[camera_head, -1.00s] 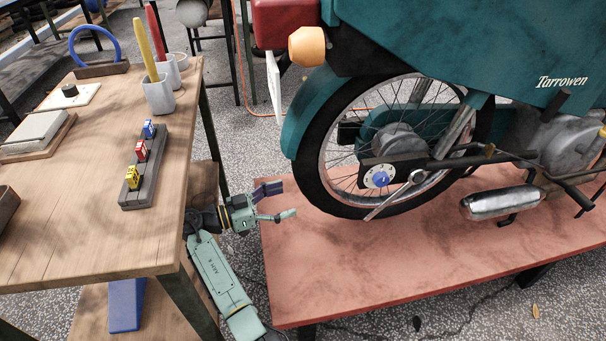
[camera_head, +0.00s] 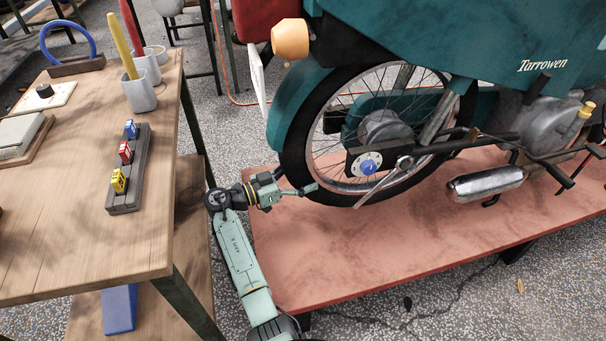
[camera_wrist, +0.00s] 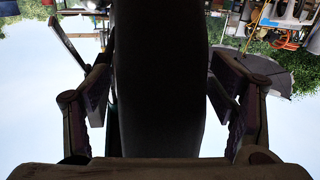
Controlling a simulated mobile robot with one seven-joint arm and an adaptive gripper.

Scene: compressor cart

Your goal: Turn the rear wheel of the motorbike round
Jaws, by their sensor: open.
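The motorbike's rear wheel (camera_head: 312,176) has a black tyre, thin spokes and a hub with a blue centre. It stands above the red platform (camera_head: 400,240). My gripper (camera_head: 305,188) is at the lower left of the tyre, low above the platform's left end. In the wrist view the dark tyre (camera_wrist: 160,90) runs up the middle of the picture. My gripper's two fingers (camera_wrist: 162,92) stand apart on either side of it, with a visible gap at each side. Whether any part of the gripper touches the tyre cannot be seen for sure.
A wooden workbench (camera_head: 60,240) stands at the left, with a dark rack of small coloured blocks (camera_head: 128,195) and a grey cup (camera_head: 140,95) on it. A metal lever (camera_head: 385,182) crosses the wheel's lower right. A silver exhaust (camera_head: 485,184) sits further right.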

